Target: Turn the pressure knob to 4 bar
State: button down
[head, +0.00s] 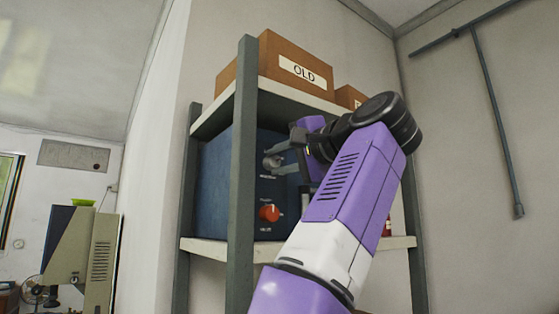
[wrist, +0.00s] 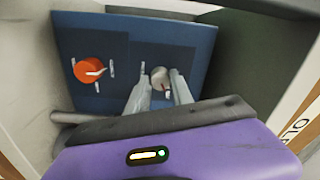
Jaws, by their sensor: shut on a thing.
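A blue control box (head: 225,190) stands on the shelf, and its front panel also shows in the wrist view (wrist: 190,45). A pale grey knob (wrist: 160,76) sits on the panel with small marks around it, too small to read. I take it for the pressure knob. My gripper (head: 273,157) is shut on this grey knob, with one finger on each side; the fingers also show in the wrist view (wrist: 160,86). A red-orange knob (head: 269,212) with a white pointer is on the same panel, apart from my gripper, and shows in the wrist view (wrist: 89,70).
A grey shelf post (head: 242,180) stands close left of my gripper. A brown box marked OLD (head: 297,66) is on the upper shelf board (head: 300,97), above my gripper. The lower board (head: 262,250) carries the control box. A pipe runs on the right wall.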

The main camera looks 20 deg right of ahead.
jog(key=shift+d, duration=0.1)
jog(key=c, duration=1.1)
grip_release()
jog(key=b+v, duration=0.3)
jog(key=v, duration=0.4)
jog(key=shift+s+d, duration=0.1)
jog(key=shift+s, duration=0.3)
jog(key=shift+f, duration=0.1)
